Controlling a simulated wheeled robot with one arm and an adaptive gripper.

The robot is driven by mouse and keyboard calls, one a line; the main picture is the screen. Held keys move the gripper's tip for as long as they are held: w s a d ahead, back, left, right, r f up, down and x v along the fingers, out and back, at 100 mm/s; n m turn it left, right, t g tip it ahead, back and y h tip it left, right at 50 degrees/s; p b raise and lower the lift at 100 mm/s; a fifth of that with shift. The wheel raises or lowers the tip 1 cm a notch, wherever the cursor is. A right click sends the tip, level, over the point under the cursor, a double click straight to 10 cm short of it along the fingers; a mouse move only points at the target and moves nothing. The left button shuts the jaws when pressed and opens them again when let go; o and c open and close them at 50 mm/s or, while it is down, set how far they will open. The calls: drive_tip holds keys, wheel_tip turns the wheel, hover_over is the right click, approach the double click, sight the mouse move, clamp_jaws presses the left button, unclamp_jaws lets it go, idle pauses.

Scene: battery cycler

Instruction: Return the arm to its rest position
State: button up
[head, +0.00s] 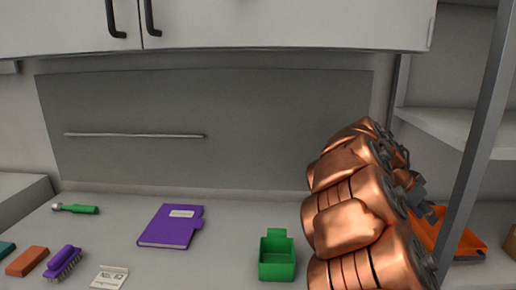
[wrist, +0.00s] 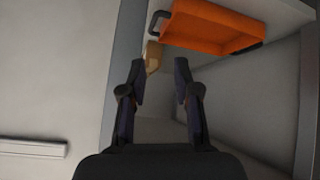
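My copper-coloured arm (head: 350,215) rises at the right of the head view, bent and standing in front of the bench's right end. In the wrist view my gripper (wrist: 160,75) has its two dark fingers spread apart with nothing between them. In the head view the gripper is mostly hidden behind the arm; only a dark part shows at its right. An orange tray (head: 452,240) lies beyond the arm, and it also shows ahead of the fingers in the wrist view (wrist: 205,25).
On the bench are a green bin (head: 277,262), a purple binder (head: 170,227), a purple brush (head: 63,262), an orange block (head: 27,261), a green-handled tool (head: 75,209) and a white card (head: 110,278). A metal post (head: 480,130) and shelf (head: 450,128) stand right, close to my arm. Cabinets hang above.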

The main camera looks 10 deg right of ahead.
drive_tip(key=s+a+f+n+y, duration=0.3)
drive_tip(key=s+a, duration=0.5)
drive_tip(key=a, duration=0.3)
drive_tip(key=s+a+f+n+y, duration=0.3)
drive_tip(key=s+a+f+n, duration=0.2)
drive_tip(key=s+a+n, duration=0.3)
drive_tip(key=s+a+f+n+y, duration=0.2)
drive_tip(key=s+a+f+n, duration=0.3)
drive_tip(key=s+a, duration=0.5)
drive_tip(key=a+n, duration=0.1)
drive_tip(key=a, duration=0.4)
drive_tip(key=shift+s+a+g+y, duration=0.2)
drive_tip(key=shift+a+g+y, duration=0.1)
drive_tip(key=shift+a+y, duration=0.1)
